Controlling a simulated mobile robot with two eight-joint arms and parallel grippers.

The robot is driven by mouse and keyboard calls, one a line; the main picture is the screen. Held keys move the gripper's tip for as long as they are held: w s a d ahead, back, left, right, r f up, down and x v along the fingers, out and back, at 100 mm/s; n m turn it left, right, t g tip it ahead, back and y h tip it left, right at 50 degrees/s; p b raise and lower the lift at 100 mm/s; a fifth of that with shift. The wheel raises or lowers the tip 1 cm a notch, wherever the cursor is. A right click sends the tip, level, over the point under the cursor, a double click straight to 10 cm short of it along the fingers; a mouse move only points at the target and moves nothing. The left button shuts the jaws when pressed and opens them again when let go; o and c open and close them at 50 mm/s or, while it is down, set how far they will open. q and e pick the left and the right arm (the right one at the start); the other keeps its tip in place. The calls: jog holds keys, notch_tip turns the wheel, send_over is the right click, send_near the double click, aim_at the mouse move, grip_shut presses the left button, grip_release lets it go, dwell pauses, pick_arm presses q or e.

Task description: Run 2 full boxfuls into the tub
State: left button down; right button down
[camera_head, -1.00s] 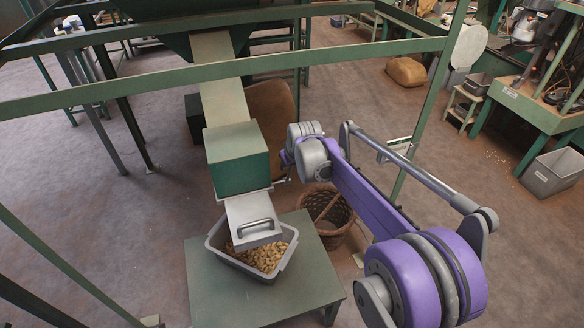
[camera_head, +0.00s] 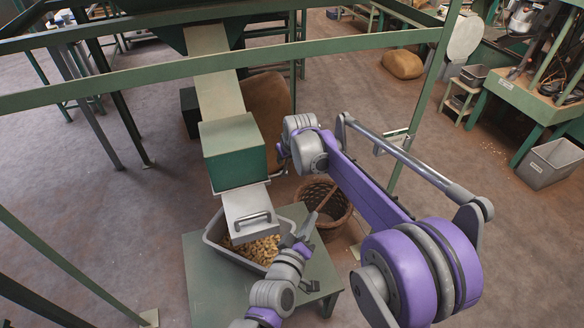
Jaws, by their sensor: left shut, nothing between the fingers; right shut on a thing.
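The green box (camera_head: 234,152) sits at the lower end of the sloping chute (camera_head: 219,98). A pale metal gate flap with a bar handle (camera_head: 250,220) hangs below it. The grey tub (camera_head: 222,247) stands under the flap on the green table and holds tan nuts (camera_head: 262,249). My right gripper (camera_head: 284,150) is at the right side of the green box, shut on a part there; its fingertips are mostly hidden. My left gripper (camera_head: 303,235) is shut and empty, over the tub's right rim and apart from the flap's handle.
A wicker basket (camera_head: 331,222) with a stick in it stands on the floor right of the green table (camera_head: 215,290). A green frame rail (camera_head: 130,72) crosses in front of the chute. A brown sack (camera_head: 267,110) stands behind the box. A grey bin (camera_head: 549,163) is far right.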

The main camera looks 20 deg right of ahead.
pick_arm(q)
jog(key=w+r+n+t+y, duration=0.4)
jog(key=w+n+t+y, duration=0.2)
jog(key=w+n+t, duration=0.3)
jog(key=w+n, duration=0.3)
jog(key=w, duration=0.3)
jog(key=shift+w+n+y, duration=0.2)
jog(key=shift+n+y, duration=0.1)
jog(key=shift+d, duration=0.1)
